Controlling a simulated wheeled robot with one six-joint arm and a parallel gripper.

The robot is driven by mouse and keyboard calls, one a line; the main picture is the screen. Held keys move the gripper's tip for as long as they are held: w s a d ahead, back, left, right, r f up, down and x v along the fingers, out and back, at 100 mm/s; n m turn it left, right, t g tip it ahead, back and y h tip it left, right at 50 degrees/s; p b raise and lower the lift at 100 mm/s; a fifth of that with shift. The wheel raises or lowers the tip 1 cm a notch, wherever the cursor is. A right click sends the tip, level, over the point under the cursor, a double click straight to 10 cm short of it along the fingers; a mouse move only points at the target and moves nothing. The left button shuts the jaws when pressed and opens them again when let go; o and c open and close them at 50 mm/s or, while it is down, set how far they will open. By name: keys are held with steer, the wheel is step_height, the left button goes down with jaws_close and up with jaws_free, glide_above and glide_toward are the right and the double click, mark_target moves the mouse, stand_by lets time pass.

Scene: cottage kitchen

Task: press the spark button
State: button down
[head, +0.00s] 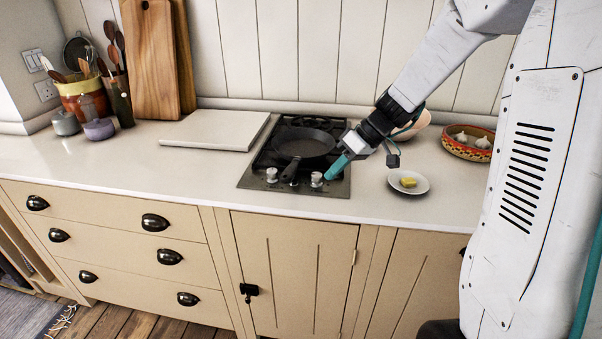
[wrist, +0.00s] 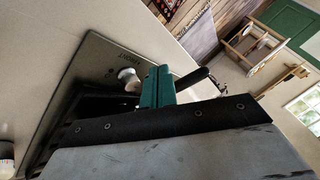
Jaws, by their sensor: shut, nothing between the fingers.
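The black two-knob hob (head: 258,180) is set in the worktop. Its front strip carries a left knob (head: 271,175) and a right knob (head: 316,179). My gripper (head: 331,176) is shut and empty, its teal fingertips pointing down just right of the right knob, close above the strip's right end. In the wrist view the teal fingers (wrist: 157,87) are together beside a pale knob (wrist: 128,78). Small lettering (wrist: 127,57) and a tiny dark spot (wrist: 110,72) show on the hob plate near it. I cannot tell whether the spot is the spark button, or whether the fingertips touch anything.
A black frying pan (head: 304,142) sits on the hob, its handle pointing forward between the knobs. A saucer (head: 421,186) with a yellow piece lies to the right, and a garlic bowl (head: 467,150) stands behind it. A white board (head: 217,130) lies left of the hob.

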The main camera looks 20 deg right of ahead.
mark_target(301, 184)
steer(key=w+r+n+t, duration=0.1)
steer(key=w+n+t, duration=0.1)
steer(key=w+n, duration=0.3)
steer(key=shift+w+d+r+n, duration=0.25)
steer(key=shift+w+d+n, duration=0.15)
steer(key=shift+n, duration=0.2)
steer(key=shift+a+f, duration=0.1)
steer(key=x, duration=0.9)
steer(key=shift+w+a+f, duration=0.15)
steer(key=shift+w+a, duration=0.1)
steer(key=shift+a, duration=0.05)
